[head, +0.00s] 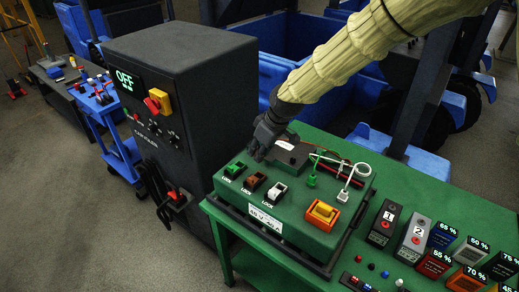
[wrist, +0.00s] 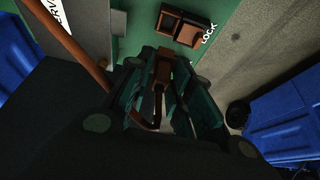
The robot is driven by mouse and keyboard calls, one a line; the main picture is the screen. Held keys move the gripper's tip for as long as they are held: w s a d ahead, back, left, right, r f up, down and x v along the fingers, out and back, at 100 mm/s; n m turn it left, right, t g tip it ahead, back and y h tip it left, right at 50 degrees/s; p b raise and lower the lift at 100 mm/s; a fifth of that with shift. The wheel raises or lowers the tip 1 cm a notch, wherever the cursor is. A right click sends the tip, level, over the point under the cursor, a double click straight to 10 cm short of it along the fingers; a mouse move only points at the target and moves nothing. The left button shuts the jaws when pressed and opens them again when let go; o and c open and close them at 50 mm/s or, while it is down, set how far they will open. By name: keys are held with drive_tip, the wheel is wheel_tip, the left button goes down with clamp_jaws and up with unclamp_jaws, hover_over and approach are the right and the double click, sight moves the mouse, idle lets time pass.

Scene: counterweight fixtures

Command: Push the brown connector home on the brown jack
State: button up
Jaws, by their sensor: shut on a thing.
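The brown jack (head: 255,182) is in the front row of the green box, between the green jack and the white jack. In the wrist view the brown jack (wrist: 180,27) shows at the top, beside the word LOCK. My gripper (head: 259,152) is just behind and above that row. In the wrist view my gripper (wrist: 163,85) is shut on the brown connector (wrist: 163,70), with its brown cable (wrist: 75,45) looping back. The connector points toward the jack and looks apart from it. In the head view the connector is hidden by the gripper.
The green connector (head: 312,180) and the white connector (head: 343,196) stand on the box with their cables. A dark cabinet (head: 180,110) reading OFF stands left. Numbered modules (head: 414,235) lie on the right.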

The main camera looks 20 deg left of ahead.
drive_tip(key=shift+f+b, duration=1.1)
drive_tip(key=shift+f, duration=1.65)
drive_tip(key=shift+p, duration=0.3)
drive_tip(key=shift+f, duration=0.15)
drive_tip(key=shift+f+b, duration=0.3)
drive_tip(key=shift+f, duration=0.4)
drive_tip(key=shift+s+d+f, duration=0.1)
drive_tip(key=shift+f, duration=0.15)
idle(0.5)
